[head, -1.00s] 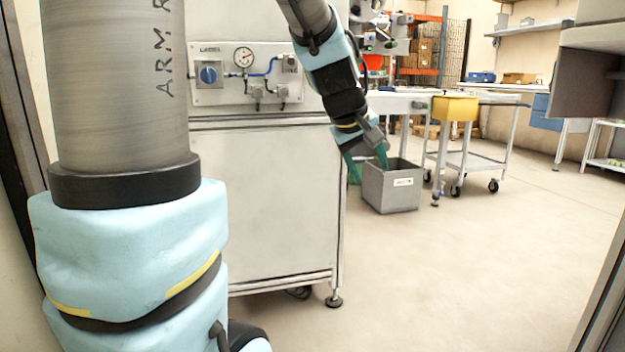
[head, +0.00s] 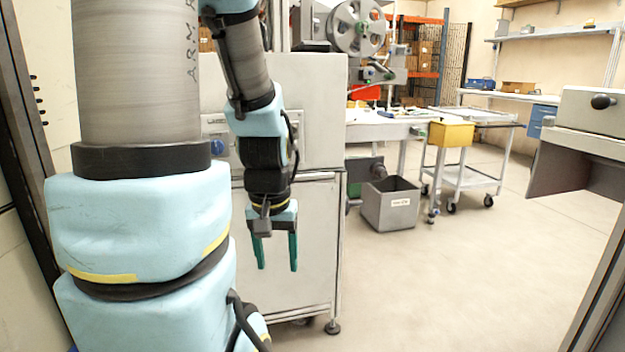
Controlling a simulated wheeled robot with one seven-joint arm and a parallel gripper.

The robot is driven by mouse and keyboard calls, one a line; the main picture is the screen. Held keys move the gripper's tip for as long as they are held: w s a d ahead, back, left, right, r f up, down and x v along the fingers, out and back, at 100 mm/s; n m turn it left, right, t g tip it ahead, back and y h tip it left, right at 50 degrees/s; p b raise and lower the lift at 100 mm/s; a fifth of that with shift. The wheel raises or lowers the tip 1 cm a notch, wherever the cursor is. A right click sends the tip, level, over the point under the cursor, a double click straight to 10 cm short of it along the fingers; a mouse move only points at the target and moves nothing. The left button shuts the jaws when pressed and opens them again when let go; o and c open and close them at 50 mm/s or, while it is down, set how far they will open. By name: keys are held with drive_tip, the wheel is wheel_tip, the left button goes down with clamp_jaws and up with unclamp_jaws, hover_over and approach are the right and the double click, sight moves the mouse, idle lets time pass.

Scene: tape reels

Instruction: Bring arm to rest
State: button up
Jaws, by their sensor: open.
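My gripper (head: 276,266) hangs at the centre-left of the head view with its two green fingers pointing down. The fingers are apart and nothing is between them. It is in front of the grey machine cabinet (head: 312,240). My arm comes down to it from the top of the picture, and a large arm link with light blue padding fills the left side.
A grey labelled bin (head: 392,208) stands on the floor right of the cabinet. Behind it are a white table (head: 385,128), a yellow box (head: 451,133), a wheeled cart (head: 478,176) and a reel (head: 356,27). The floor at centre right is clear.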

wheel_tip(320, 180, up, 22)
drive_tip(key=p, duration=1.9)
